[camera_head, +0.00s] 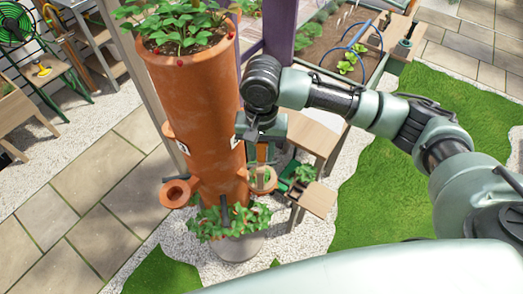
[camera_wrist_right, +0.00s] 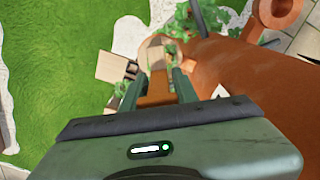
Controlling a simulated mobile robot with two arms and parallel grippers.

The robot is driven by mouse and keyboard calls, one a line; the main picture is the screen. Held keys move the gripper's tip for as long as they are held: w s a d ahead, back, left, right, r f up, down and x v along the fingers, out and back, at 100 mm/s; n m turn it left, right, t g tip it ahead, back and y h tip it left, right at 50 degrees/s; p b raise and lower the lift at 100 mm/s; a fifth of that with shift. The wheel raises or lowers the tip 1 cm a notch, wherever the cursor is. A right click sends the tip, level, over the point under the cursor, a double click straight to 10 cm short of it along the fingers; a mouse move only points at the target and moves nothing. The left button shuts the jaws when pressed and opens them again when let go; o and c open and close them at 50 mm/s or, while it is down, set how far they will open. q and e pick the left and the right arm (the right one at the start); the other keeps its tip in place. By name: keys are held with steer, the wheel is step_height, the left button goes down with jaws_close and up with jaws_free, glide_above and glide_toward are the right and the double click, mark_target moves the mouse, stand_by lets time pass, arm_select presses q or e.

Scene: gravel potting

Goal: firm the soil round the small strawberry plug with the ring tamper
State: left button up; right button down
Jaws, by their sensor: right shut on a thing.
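A tall terracotta tower planter (camera_head: 195,110) stands left of centre in the head view, with planting pockets on its sides. The right-hand pocket (camera_head: 262,187) holds a small green plug (camera_head: 260,173). My right gripper (camera_head: 262,158) is just above this pocket, pointing down. In the wrist view, my right gripper (camera_wrist_right: 158,88) is shut on a brown piece (camera_wrist_right: 155,88), which looks like the ring tamper's handle. Pale parts and green leaves show beyond the fingertips. I cannot tell whether the tamper's ring touches the soil. My left gripper is not in view.
An empty-looking pocket (camera_head: 178,192) sticks out at the tower's left. Strawberry foliage (camera_head: 180,25) fills the top and more leaves (camera_head: 232,221) surround the base. Small wooden tables (camera_head: 317,199) stand close on the right. A purple post (camera_head: 281,30) rises behind my right arm.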

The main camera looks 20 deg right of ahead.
steer(key=shift+s+f+p, duration=0.2)
steer(key=shift+p, duration=0.1)
stand_by(1.5)
steer(key=r+p, duration=0.2)
steer(key=p, duration=0.1)
steer(key=r+p, duration=0.3)
steer(key=p, duration=0.1)
steer(key=shift+w+r, duration=0.2)
steer(key=shift+r, duration=0.35)
step_height(320, 180, up, 2)
steer(key=shift+r, duration=1.1)
